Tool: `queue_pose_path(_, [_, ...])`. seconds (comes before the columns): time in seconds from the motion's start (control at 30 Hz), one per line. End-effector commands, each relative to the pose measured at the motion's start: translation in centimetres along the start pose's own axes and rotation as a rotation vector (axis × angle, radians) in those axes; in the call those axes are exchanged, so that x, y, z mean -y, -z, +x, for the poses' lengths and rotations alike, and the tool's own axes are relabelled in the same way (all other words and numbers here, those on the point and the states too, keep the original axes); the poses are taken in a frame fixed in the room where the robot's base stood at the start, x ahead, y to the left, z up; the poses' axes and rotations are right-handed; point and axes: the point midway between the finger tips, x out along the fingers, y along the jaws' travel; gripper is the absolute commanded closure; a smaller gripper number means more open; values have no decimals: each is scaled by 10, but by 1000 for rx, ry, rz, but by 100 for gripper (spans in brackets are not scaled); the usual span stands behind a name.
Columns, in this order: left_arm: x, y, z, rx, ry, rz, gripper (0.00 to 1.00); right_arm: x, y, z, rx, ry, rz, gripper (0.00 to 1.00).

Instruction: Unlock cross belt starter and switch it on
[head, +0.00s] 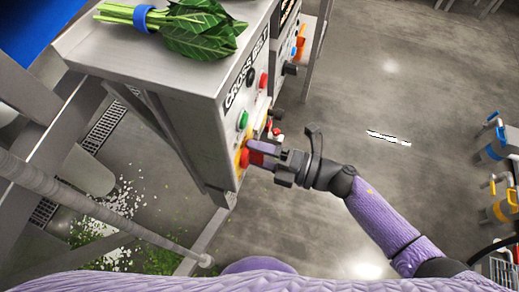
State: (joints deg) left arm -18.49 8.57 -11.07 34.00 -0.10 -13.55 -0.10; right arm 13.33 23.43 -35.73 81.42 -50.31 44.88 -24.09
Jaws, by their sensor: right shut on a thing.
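The cross belt starter is a grey cabinet whose front panel (234,93) carries a "CROSS BELT" label and faces right. A green button (242,119) and a red button (263,80) sit on it, with a black knob between them and the label. Lower down is a yellow plate with a red knob (244,158). My right gripper (262,153) is at this lower part, shut on a red part; its fingers hide most of it, so I cannot tell whether it is a lock or a switch handle. My left gripper is out of view.
Leafy greens with a blue band (195,25) lie on the cabinet top. A second panel with coloured buttons (299,45) stands beyond. Small red and black items (276,131) sit beside my gripper. Blue and yellow pipe fittings (497,150) are at far right.

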Motion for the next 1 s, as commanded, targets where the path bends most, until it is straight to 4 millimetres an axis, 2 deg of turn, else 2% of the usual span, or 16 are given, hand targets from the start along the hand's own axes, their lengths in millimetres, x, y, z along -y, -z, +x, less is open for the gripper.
queue_pose_path(0.7, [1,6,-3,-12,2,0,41,1,0,0,1,2,68,72])
queue_pose_path(0.73, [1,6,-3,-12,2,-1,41,1,0,0,1,2,68,9])
queue_pose_path(0.77, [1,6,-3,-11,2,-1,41,1,0,0,1,2,68,4])
queue_pose_path(1.0, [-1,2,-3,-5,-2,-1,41,1,0,-2,1,1,66,4])
